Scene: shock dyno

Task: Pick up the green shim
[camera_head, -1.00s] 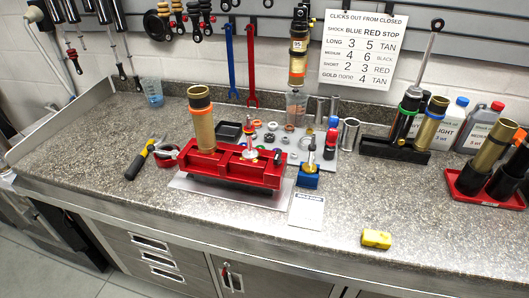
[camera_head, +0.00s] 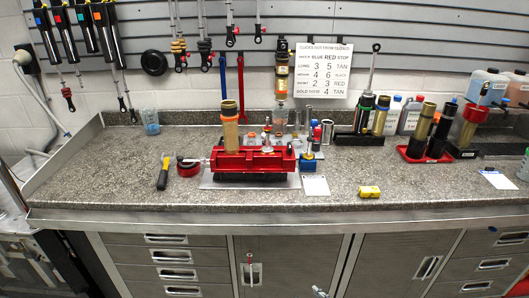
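I cannot make out a green shim in this view. Small rings and parts (camera_head: 267,130) sit behind the red clamp block (camera_head: 252,161), which hides much of that area. The red block stands on a pale plate (camera_head: 206,180) and holds an upright gold cylinder (camera_head: 230,133). Neither of my grippers is in view.
A red tray (camera_head: 413,153) holds cylinders. The front counter is mostly clear.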

